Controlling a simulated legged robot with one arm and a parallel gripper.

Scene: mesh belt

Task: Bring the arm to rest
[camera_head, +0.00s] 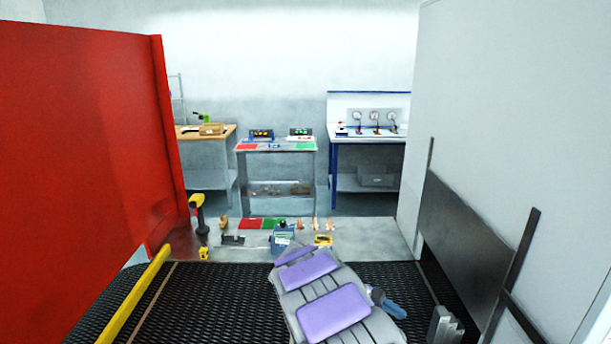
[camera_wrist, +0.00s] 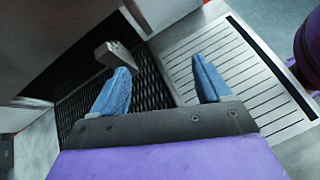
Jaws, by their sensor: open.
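My gripper (camera_wrist: 160,64) shows its two blue fingers spread apart in the wrist view, with nothing between them. In the head view, a blue part of my gripper (camera_head: 388,303) shows at the lower right, beside a grey and purple part that looks like my own body. The gripper is over or near the black mesh belt (camera_head: 215,290); its exact height cannot be told. The belt also shows behind the fingers in the wrist view (camera_wrist: 160,85).
A grey metal block (camera_head: 443,325) is close to the gripper, near the left finger in the wrist view (camera_wrist: 116,54). A red wall (camera_head: 85,150) and a yellow rail (camera_head: 135,295) bound the left. A grey panel (camera_head: 510,120) bounds the right. A work surface (camera_head: 370,240) with tools lies ahead.

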